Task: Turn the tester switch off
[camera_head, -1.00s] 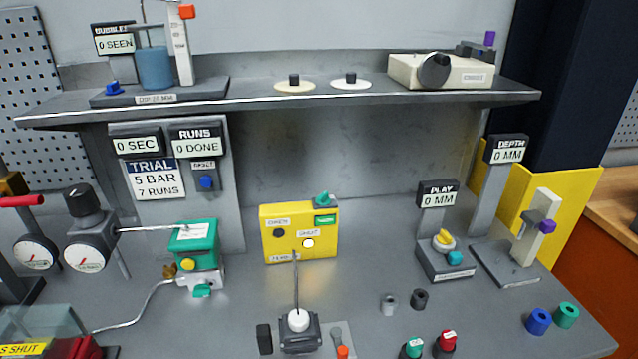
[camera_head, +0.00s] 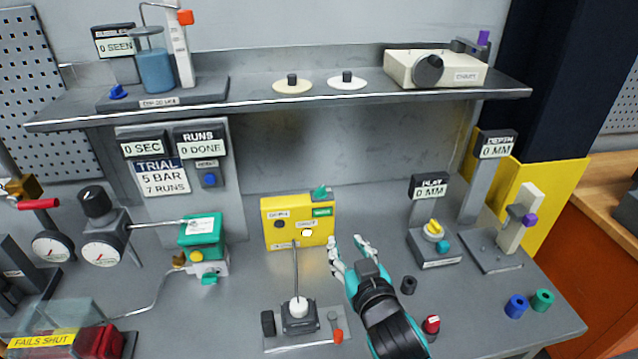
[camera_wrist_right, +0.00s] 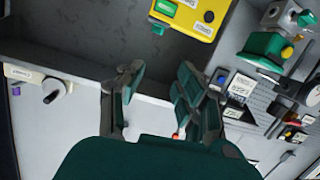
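The yellow tester box (camera_head: 287,243) stands on the bench in the middle of the head view. A teal-green switch knob (camera_head: 320,193) sits on its top right, above a small green display. The box also shows upside down at the top of the right wrist view (camera_wrist_right: 208,14), with the knob (camera_wrist_right: 158,28) at its lower left edge. My right gripper (camera_head: 349,243) is open and empty, just right of the box and apart from it. Its two spread fingers show in the right wrist view (camera_wrist_right: 160,92). My left gripper is not in view.
A small valve with an upright stem (camera_head: 298,309) stands in front of the box. A green actuator (camera_head: 204,236) stands to its left. The play gauge (camera_head: 434,247) is to the right of my right gripper. The shelf (camera_head: 300,99) runs above and behind.

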